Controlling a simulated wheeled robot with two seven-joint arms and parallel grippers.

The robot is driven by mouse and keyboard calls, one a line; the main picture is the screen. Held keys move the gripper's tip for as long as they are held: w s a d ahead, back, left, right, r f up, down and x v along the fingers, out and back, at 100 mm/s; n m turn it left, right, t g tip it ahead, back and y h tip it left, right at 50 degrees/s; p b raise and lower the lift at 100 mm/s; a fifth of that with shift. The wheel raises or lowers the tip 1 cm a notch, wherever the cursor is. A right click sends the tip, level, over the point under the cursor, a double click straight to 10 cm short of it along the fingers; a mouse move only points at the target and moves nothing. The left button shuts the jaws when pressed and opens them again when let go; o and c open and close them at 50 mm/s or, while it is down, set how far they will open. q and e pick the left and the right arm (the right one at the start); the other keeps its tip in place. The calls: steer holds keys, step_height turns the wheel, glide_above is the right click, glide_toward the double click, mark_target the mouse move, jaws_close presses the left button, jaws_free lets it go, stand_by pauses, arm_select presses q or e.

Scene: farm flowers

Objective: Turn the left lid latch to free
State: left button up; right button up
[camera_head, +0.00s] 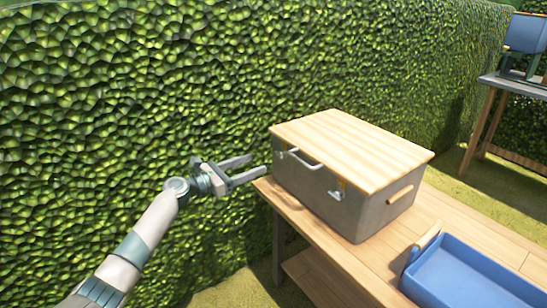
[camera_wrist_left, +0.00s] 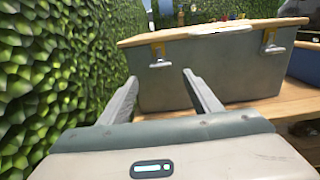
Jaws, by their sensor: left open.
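A grey box (camera_head: 318,200) with a pale wooden lid (camera_head: 352,148) stands shut on a wooden table. Its left lid latch (camera_head: 280,154) is small in the head view. In the left wrist view the left latch (camera_wrist_left: 158,53) shows a yellow part and a grey part hanging over the front wall; its exact turn is hard to tell. The right latch (camera_head: 338,190) also shows in the left wrist view (camera_wrist_left: 268,42). My left gripper (camera_head: 258,164) is open and empty, just short of the box front, with the left latch beyond its fingers (camera_wrist_left: 160,82). My right gripper is out of view.
A light handle (camera_head: 305,160) sits between the latches, and a wooden grip (camera_head: 400,194) is on the box's side. A blue tray (camera_head: 470,265) lies at the table's (camera_head: 375,255) right. A green hedge (camera_head: 130,100) stands close behind my left arm.

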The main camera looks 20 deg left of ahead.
mark_target(277, 155)
arm_select(q)
steer(key=x, duration=0.8)
steer(key=shift+w+d, duration=0.45)
steer(key=shift+w, duration=0.05)
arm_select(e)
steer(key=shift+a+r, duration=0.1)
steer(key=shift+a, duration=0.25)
arm_select(q)
steer(key=c, duration=1)
steer(key=shift+c, duration=0.2)
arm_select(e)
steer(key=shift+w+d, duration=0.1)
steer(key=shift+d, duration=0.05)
